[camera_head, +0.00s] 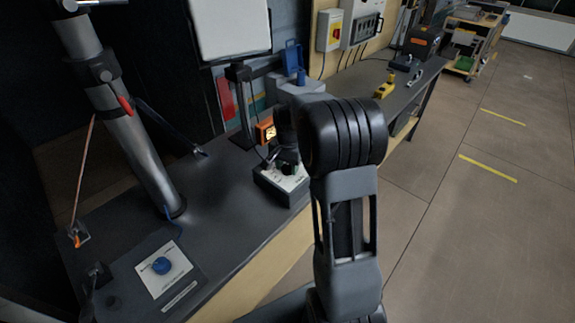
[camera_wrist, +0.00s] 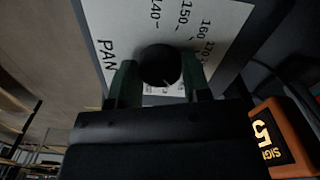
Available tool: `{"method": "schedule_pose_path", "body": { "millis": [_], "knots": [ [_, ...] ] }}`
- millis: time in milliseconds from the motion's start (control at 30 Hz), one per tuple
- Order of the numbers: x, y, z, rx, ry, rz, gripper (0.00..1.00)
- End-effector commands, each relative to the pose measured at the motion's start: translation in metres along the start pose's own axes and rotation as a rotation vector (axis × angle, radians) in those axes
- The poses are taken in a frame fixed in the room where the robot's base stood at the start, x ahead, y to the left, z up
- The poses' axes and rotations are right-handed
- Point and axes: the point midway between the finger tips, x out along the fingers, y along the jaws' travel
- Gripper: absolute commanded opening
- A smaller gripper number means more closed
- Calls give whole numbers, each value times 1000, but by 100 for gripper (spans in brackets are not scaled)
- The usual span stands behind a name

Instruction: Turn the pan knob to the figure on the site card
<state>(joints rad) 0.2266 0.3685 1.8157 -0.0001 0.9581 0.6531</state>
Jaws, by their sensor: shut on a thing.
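The pan knob (camera_wrist: 160,66) is round and black, on a white plate (camera_wrist: 112,22) printed "PAN" with figures including 140, 150 and 160. My gripper (camera_wrist: 160,78) has its dark green fingers on either side of the knob and is shut on it. Which figure the knob points to is not clear. In the head view my gripper (camera_head: 285,158) is over the box with the pan plate (camera_head: 284,187), and the knob is hidden. I cannot pick out a readable site card.
An orange meter (camera_head: 265,130) stands close behind the box; its lit display reads "SIG" and 5 in the wrist view (camera_wrist: 278,140). A grey mast (camera_head: 130,130) rises at left. A blue knob (camera_head: 162,265) sits on a front plate. A screen (camera_head: 230,28) stands behind.

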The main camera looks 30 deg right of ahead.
Motion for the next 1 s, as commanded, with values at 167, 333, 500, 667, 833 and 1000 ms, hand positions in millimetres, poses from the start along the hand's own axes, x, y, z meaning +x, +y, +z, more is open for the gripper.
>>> {"method": "schedule_pose_path", "body": {
  "millis": [167, 333, 500, 667, 833, 1000],
  "knots": [
    [0, 0, 0, -1, 1, -1, 20],
    [0, 0, 0, -2, 1, -1, 56],
    [0, 0, 0, -3, 1, -1, 70],
    [0, 0, 0, -3, 1, -1, 70],
    [-9, 0, -1, -3, 3, -2, 70],
    [-38, -1, -1, -3, 5, -4, 70]
  ]
}}
